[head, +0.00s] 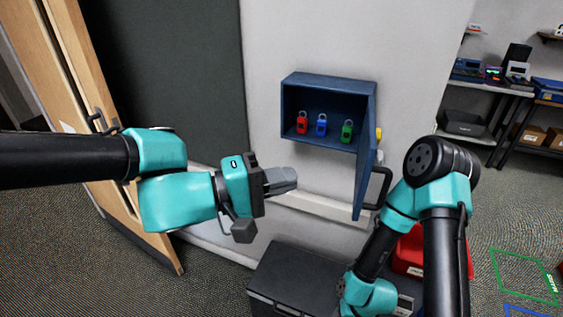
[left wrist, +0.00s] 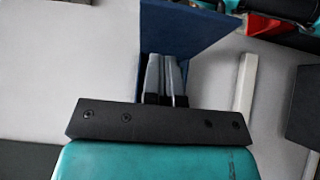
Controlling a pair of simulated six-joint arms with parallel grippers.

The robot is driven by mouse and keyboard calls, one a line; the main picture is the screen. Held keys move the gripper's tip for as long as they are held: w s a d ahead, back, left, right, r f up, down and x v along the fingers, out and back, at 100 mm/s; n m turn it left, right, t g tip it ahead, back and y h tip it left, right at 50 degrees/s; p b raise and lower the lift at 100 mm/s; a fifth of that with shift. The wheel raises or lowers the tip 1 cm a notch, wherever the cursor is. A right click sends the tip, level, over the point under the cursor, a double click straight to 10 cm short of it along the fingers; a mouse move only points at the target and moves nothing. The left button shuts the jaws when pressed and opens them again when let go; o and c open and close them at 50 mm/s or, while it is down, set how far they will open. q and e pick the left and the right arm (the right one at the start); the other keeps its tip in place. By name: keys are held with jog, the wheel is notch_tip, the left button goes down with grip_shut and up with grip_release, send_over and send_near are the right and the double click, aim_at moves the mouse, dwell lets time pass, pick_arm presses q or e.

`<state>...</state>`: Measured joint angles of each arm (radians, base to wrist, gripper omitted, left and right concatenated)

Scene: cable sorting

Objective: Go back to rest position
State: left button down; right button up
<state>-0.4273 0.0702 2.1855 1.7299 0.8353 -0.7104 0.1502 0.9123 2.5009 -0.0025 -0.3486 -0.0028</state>
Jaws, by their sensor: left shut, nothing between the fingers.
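My left gripper (head: 282,181) is shut and empty in front of the wall, to the lower left of a blue wall cabinet (head: 330,82). Its closed fingers also show in the left wrist view (left wrist: 166,78), with the blue cabinet (left wrist: 195,35) beyond them. The cabinet door (head: 366,175) stands open on the right side. Inside, a red padlock (head: 302,124), a blue padlock (head: 321,125) and a green padlock (head: 347,131) hang in a row. My right arm comes in at the lower right and bends down; its gripper is not clearly visible.
A dark grey box (head: 290,278) stands below the cabinet, with a red container (head: 412,252) beside it. A wooden door (head: 85,95) is at the left. Shelves with equipment (head: 490,90) are at the back right. Outlined floor zones lie at the lower right.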

pick_arm(q)
jog(key=w+a+f+n+g+y, duration=0.1)
jog(key=a+f+y, duration=0.15)
jog(key=f, duration=0.55)
jog(key=w+a+f+y, duration=0.1)
jog(key=a+f+y, duration=0.15)
jog(key=f, duration=0.55)
jog(key=w+a+f+n+g+y, duration=0.1)
jog(key=w+a+f+y, duration=0.15)
jog(key=f, duration=0.45)
jog(key=s+a+f+m+y, duration=0.1)
jog(key=s+a+f+y, duration=0.1)
jog(key=a+f, duration=0.4)
jog(key=s+a+f+m+g+y, duration=0.1)
jog(key=a+f, duration=0.5)
jog(key=f, duration=1)
jog(key=s+a+f+m+y, duration=0.1)
jog(key=s+a+f+y, duration=0.2)
jog(key=a+f, duration=0.3)
notch_tip(320, 180, down, 5)
jog(key=shift+a+f+g, duration=0.1)
jog(key=shift+a+g, duration=0.05)
jog(key=shift+g, duration=0.15)
